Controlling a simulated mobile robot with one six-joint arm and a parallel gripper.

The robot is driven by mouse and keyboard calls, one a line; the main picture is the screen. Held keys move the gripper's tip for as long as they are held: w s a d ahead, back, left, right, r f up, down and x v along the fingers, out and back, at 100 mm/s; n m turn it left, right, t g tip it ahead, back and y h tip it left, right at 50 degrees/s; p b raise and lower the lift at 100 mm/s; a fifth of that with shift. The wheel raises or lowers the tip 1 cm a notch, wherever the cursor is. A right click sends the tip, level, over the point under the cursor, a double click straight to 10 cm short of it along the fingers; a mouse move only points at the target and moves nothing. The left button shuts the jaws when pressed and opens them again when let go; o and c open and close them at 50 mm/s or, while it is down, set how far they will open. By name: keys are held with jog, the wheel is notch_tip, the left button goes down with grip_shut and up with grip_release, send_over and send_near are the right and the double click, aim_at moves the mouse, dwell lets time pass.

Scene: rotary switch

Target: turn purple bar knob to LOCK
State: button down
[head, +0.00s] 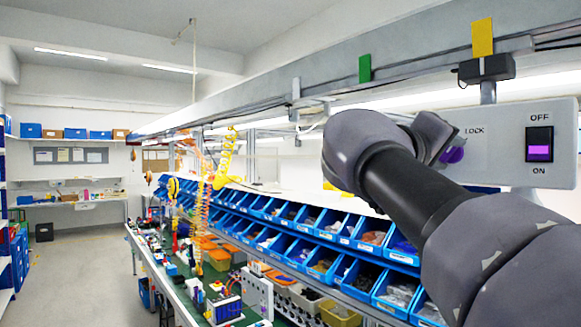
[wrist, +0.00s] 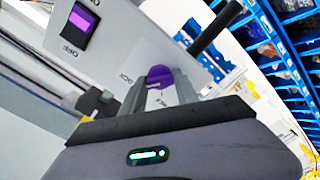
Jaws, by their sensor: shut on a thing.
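The purple bar knob (head: 453,154) sits on the left part of a pale grey panel (head: 505,172), just below and left of the printed word LOCK (head: 473,130). In the head view my wrist hides part of the knob and its surroundings. In the wrist view the purple knob (wrist: 160,76) lies between the two fingers of my gripper (wrist: 161,86), which is shut on it. Small print shows beside the knob there, at the left. Which mark the knob points to cannot be told.
A purple rocker switch (head: 540,145) between OFF and ON is on the same panel, right of the knob; it also shows in the wrist view (wrist: 82,22). Blue parts bins (head: 325,262) line the bench below. A dark bar (wrist: 215,26) stands near the knob.

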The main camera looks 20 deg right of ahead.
jog(key=shift+f+m+b, duration=0.1)
jog(key=shift+m+b, duration=0.35)
jog(key=shift+m, duration=0.45)
jog(key=c, duration=0.9)
grip_release()
jog(key=shift+s, duration=0.1)
